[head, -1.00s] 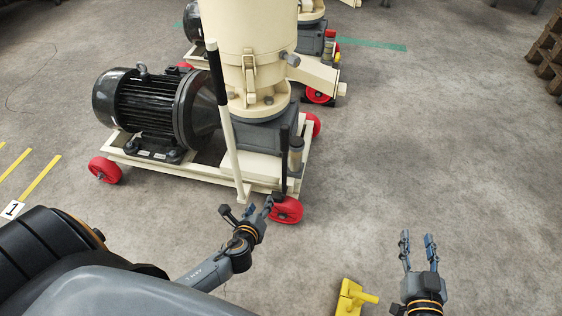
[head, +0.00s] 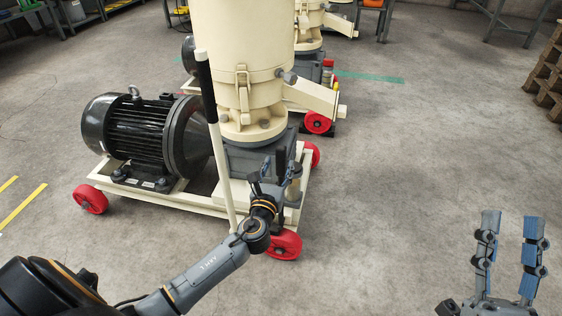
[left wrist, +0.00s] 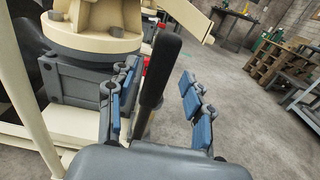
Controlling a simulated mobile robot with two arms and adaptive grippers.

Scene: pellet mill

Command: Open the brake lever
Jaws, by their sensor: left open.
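The brake lever (left wrist: 160,68), a black upright bar with a thick grip, stands at the front right corner of the machine's cart. It also shows in the head view (head: 281,160), partly hidden by my gripper. My left gripper (head: 268,178) is open at the lever. In the left wrist view its blue-padded fingers stand on either side of the lever, with gaps visible; the lever's lower end is hidden behind the gripper body. My right gripper (head: 508,250) is open and empty over the floor at the lower right.
A cream pellet mill (head: 242,60) with a black motor (head: 140,130) stands on a cream cart with red wheels (head: 284,246). A white bar with a black grip (head: 206,90) rises left of my left gripper. Floor to the right is clear.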

